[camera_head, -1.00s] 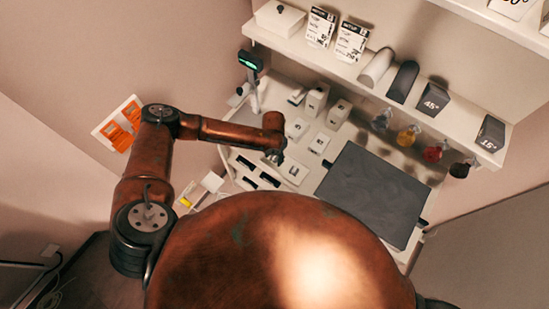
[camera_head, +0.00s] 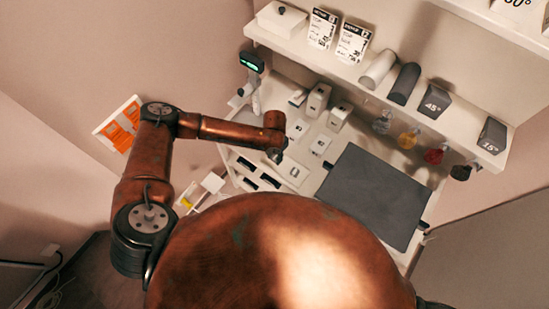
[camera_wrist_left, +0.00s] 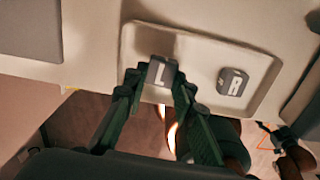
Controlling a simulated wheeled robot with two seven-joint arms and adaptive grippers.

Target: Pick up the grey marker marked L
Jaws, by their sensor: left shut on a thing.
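The grey marker with a white L (camera_wrist_left: 160,74) is between the fingertips of my left gripper (camera_wrist_left: 158,84), which is shut on it. The marker is over the near edge of a pale tray (camera_wrist_left: 200,44). I cannot tell whether it is clear of the tray surface. A second grey marker, with a white R (camera_wrist_left: 232,82), lies in the same tray to the right. In the head view, my left gripper (camera_head: 276,156) is just left of the small tray (camera_head: 293,170); the held marker cannot be made out there. My right gripper is not in view.
A large dark pad (camera_head: 375,195) covers the desk's right part. A green-lit device (camera_head: 252,62) stands at the back left. A shelf (camera_head: 345,72) with cylinders and angle blocks runs above the desk.

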